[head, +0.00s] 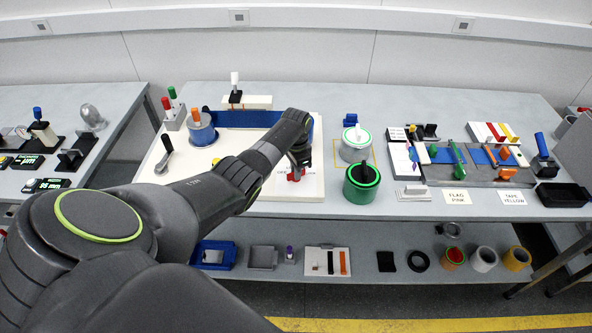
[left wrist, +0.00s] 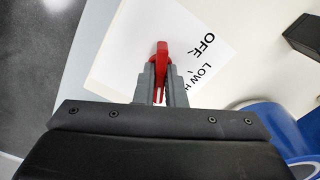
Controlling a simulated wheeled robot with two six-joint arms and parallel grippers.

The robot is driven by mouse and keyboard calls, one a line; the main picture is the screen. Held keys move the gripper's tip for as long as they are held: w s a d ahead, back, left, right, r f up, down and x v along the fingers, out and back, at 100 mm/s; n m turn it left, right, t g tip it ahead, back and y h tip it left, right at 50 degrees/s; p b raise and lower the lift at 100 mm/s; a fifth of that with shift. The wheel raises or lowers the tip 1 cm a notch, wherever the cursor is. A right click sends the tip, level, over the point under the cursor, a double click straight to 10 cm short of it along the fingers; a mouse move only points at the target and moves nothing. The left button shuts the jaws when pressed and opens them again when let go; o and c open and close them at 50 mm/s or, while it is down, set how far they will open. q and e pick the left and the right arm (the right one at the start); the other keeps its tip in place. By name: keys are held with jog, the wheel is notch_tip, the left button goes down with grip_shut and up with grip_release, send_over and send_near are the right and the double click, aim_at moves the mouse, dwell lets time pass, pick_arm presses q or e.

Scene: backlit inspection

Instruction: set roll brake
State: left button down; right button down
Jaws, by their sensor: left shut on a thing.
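The red brake lever (head: 293,177) stands on the white board (head: 235,180) in the middle of the bench. In the left wrist view the red lever (left wrist: 163,50) shows between the grey fingers of my left gripper (left wrist: 160,72), which is shut on it. The lever's tip points up in that view, to the left of the word OFF on a white label (left wrist: 185,40). LOW and part of a further word follow. In the head view my left gripper (head: 298,163) comes down over the lever and covers much of the label. My right gripper is not in view.
A blue roll (head: 201,133) stands on the board's left, near a black-handled lever (head: 167,143). Green-rimmed (head: 361,184) and white (head: 355,145) rolls stand just right of the board. A tray of coloured tools (head: 470,165) is farther right. A lower shelf holds several small items.

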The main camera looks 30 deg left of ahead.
pick_arm(q)
jog(key=c, duration=1.5)
grip_release()
jog(key=shift+r, duration=0.45)
notch_tip(320, 180, up, 17)
jog(key=b, duration=0.2)
jog(key=shift+f, duration=0.2)
jog(key=shift+f, duration=0.1)
